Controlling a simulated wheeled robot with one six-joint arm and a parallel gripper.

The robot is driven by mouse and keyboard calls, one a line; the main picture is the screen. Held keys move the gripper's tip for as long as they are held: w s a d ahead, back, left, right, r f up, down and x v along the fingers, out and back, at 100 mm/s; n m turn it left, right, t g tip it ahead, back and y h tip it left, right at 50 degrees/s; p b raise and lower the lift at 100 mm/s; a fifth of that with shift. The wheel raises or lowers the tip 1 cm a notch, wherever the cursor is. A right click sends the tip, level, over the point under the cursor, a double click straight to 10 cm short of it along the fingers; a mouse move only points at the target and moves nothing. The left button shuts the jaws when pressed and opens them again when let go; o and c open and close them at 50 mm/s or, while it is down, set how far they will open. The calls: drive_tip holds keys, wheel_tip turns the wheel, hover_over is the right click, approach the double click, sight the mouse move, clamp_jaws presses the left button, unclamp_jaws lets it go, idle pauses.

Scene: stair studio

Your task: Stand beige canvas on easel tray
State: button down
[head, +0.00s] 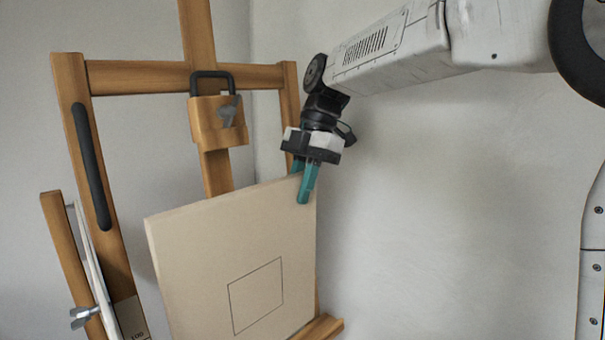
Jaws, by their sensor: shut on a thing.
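The beige canvas (220,250) fills the lower middle of the head view, with a thin dark square outline drawn on its face. It stands nearly upright, a little turned, in front of the wooden easel (72,110). My gripper (303,185) points down and is shut on the canvas's top edge near its upper right corner. Part of the easel tray (325,326) shows at the lower right of the canvas. The canvas's bottom edge is mostly out of the frame, so I cannot tell whether it rests on the tray.
The easel's top clamp (218,122) with a dark handle sits on the central mast above the canvas. A wing bolt (85,317) sticks out at the lower left. A plain wall (450,210) stands behind, and the space right of the canvas looks clear.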

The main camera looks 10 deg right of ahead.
drive_tip(key=shift+w+a+r, duration=0.1)
drive_tip(key=shift+w+r, duration=0.2)
drive_tip(key=shift+w, duration=0.4)
drive_tip(key=shift+d+f, duration=0.2)
drive_tip(key=shift+f, duration=3.5)
drive_tip(key=shift+s+f, duration=0.1)
drive_tip(key=shift+f, duration=0.4)
drive_tip(key=c, duration=1.3)
unclamp_jaws()
drive_tip(key=shift+o, duration=0.2)
drive_tip(key=shift+d, duration=0.1)
approach(301, 221)
drive_tip(key=f, duration=0.1)
drive_tip(key=w+f, duration=0.1)
drive_tip(key=f, duration=0.1)
drive_tip(key=shift+w+a+f, duration=0.2)
drive_tip(key=shift+w, duration=0.15)
